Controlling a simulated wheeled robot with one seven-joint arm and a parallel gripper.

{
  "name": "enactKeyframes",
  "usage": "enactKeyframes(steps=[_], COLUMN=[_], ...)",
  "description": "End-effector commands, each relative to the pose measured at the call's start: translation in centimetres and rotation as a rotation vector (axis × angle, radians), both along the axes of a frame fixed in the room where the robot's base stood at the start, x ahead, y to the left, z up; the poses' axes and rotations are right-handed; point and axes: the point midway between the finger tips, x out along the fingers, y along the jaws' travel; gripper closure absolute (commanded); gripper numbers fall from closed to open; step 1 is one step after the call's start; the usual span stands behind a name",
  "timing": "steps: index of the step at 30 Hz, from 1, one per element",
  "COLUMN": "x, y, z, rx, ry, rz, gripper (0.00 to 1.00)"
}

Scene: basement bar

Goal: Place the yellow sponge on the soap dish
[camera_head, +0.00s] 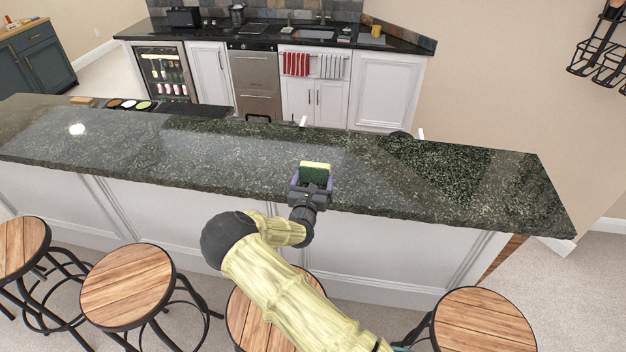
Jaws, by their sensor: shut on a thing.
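The yellow sponge (316,165) has a yellow upper layer and a dark green lower layer. My gripper (311,184) is shut on it, with one finger at each side, over the front edge of the dark granite bar counter (230,150). I cannot tell whether the sponge touches the counter or is held just above it. I cannot make out a soap dish for certain. A small pale item (344,38) beside the sink on the back counter is too small to identify.
The bar counter is mostly clear around my gripper. Wooden stools (127,286) line the near side. A yellow mug (376,31) stands on the back counter (410,42), right of the sink (314,34).

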Motion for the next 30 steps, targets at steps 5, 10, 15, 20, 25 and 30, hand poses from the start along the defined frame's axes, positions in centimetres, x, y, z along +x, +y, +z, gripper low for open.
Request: enactKeyframes(steps=[5,10,15,20,25,30], x=[0.0,0.0,0.0,-0.6,-2.7,-5.6], y=[0.0,0.0,0.0,0.1,0.6,1.2], z=[-0.3,-0.2,-0.1,-0.1,-0.2,-0.3], rx=[0.0,0.0,0.0,0.0,0.0,0.001], ry=[0.0,0.0,0.0,0.001,0.001,0.003], rz=[0.0,0.0,0.0,0.0,0.0,0.001], gripper=[0.36,0.0,0.0,0.0,0.0,0.0])
